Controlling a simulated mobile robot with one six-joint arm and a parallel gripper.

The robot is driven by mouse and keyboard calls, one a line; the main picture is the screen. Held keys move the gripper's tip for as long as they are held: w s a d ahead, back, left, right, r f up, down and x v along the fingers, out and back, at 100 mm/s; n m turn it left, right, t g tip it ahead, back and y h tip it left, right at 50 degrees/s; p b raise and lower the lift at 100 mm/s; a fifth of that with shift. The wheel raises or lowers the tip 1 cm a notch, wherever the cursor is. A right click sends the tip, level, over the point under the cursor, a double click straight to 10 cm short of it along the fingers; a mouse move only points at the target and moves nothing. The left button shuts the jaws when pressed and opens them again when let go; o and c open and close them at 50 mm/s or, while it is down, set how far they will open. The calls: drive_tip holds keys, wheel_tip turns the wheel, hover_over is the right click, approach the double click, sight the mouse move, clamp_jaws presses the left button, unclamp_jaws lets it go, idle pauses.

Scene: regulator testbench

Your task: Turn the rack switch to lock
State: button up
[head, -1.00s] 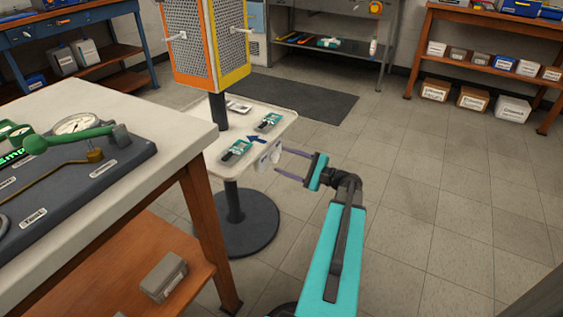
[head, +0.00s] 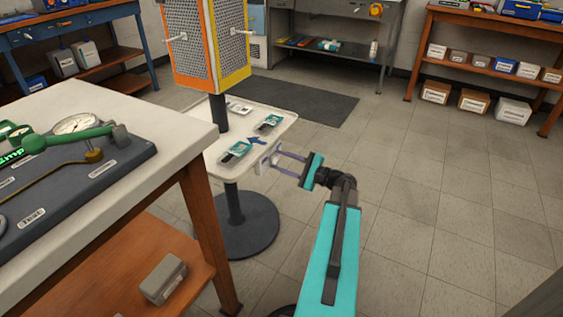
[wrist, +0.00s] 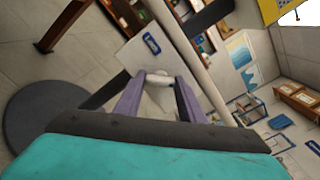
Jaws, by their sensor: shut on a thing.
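The rack (head: 211,45) stands on a dark post with perforated orange and yellow panels above a pale tray (head: 208,172). The rack switch (head: 264,163) sits on the tray's near side edge as a light plate with a knob. My gripper (head: 276,161) reaches it from the right, its two purple fingers around the knob. In the wrist view the white switch knob (wrist: 157,80) lies between the fingertips of my gripper (wrist: 163,79). A small blue label (wrist: 151,43) is beside it on the plate; its wording is too small to read. The fingers partly hide the switch.
Teal-topped items (head: 236,152) and a dark blue arrow lie on the tray. A white-topped workbench (head: 160,116) with a gauge board stands close on the left. The round base (head: 246,226) is on the floor. The tiled floor at right is clear.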

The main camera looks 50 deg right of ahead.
drive_tip(key=shift+f+n+b, duration=0.1)
drive_tip(key=shift+n+b, duration=0.25)
drive_tip(key=shift+n, duration=0.15)
drive_tip(key=n+b, duration=1.4)
drive_tip(key=n, duration=0.2)
drive_tip(key=shift+n, duration=0.4)
drive_tip(key=o, duration=1)
drive_tip(key=shift+o, duration=0.2)
